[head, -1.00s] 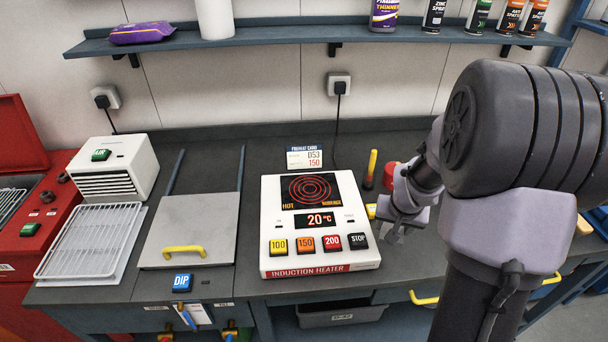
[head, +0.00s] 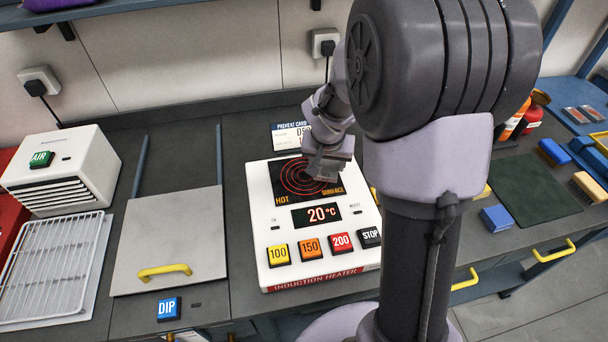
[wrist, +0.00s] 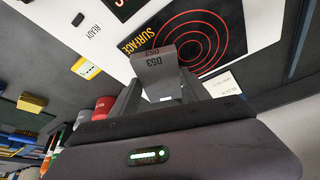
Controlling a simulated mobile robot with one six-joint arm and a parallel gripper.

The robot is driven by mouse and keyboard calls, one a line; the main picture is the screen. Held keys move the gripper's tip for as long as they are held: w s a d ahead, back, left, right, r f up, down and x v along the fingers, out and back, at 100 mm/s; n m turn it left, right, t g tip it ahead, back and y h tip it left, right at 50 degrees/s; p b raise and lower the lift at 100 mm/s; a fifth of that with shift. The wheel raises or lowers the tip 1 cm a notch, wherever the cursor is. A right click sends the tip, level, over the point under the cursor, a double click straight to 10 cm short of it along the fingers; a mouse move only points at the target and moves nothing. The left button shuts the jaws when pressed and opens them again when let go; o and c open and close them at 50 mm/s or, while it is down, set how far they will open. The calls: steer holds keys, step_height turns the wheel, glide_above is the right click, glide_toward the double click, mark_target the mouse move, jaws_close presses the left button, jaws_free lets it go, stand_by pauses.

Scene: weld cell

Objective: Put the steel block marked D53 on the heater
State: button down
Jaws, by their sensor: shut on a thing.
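The steel block marked D53 (wrist: 155,70) is a grey block held between the two fingers of my gripper (wrist: 160,85) in the wrist view. In the head view my gripper (head: 323,170) hangs over the back right part of the heater's black plate, and the block is hard to make out there. The induction heater (head: 262,230) is white, with red rings on its hot surface (head: 283,182), a display reading 20 °C, and buttons 100, 150, 200 and STOP. I cannot tell whether the block touches the plate.
A preheat card (head: 287,136) stands behind the heater. Left of it are a lidded dip tank (head: 170,240), a wire rack (head: 50,275) and a white air unit (head: 70,170). A green mat (head: 525,183) and a blue block (head: 497,218) lie to the right.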

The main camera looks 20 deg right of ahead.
glide_above(306, 176)
steer(key=s, duration=0.1)
steer(key=shift+a+f+b, duration=0.2)
steer(key=shift+a+b, duration=0.1)
steer(key=shift+b, duration=0.05)
steer(key=shift+a+f, duration=0.15)
steer(key=shift+f+b, duration=0.8)
steer(key=shift+f, duration=0.75)
steer(key=shift+f, duration=0.2)
steer(key=c, duration=0.5)
jaws_free()
